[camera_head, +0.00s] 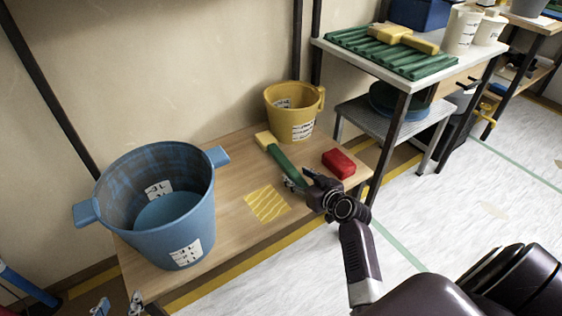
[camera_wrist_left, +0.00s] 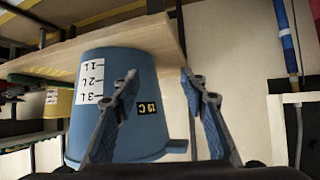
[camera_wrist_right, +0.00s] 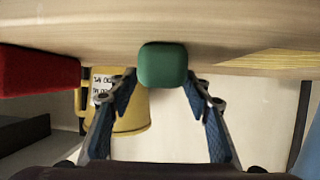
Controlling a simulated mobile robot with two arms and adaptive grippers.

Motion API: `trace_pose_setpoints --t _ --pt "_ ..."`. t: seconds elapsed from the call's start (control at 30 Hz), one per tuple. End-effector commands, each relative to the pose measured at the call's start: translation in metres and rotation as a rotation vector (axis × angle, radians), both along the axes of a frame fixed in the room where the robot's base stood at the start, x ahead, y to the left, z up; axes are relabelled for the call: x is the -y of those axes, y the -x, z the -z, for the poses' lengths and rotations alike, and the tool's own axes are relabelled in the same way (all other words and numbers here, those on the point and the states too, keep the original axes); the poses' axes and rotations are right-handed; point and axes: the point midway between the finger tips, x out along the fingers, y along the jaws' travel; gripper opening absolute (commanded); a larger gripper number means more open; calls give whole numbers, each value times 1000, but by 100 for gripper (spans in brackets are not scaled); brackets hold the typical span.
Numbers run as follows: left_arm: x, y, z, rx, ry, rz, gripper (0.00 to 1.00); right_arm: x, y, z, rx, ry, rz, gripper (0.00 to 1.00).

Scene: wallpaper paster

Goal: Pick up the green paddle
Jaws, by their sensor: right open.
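The green paddle (camera_head: 287,165) lies on the wooden table, its green handle toward me and its yellow end toward the yellow bucket. My right gripper (camera_head: 298,183) is at the near end of the handle. In the right wrist view the green handle end (camera_wrist_right: 162,65) appears between and just beyond the open fingers (camera_wrist_right: 162,90); I cannot tell whether they touch it. My left gripper (camera_head: 118,304) is low at the table's near left corner. In the left wrist view its fingers (camera_wrist_left: 160,85) are apart and empty, with the blue bucket (camera_wrist_left: 142,120) beyond.
The large blue bucket (camera_head: 180,225) stands at the table's left. The yellow bucket (camera_head: 292,112) stands behind the paddle, and a red block (camera_head: 339,163) lies right of it. A yellow striped patch (camera_head: 267,204) marks the tabletop. A white side table (camera_head: 350,58) holds green corrugated pieces.

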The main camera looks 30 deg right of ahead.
Motion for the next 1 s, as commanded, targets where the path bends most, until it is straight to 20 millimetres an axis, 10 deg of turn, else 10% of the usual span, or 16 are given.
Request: trace_pose_setpoints --t 0.5,1.0 --pt "8 -18 -24 128 30 9 40 1 -16 7 -1 1 0 44" --pt "8 -18 -24 125 30 10 40 1 -16 6 1 1 1 0"
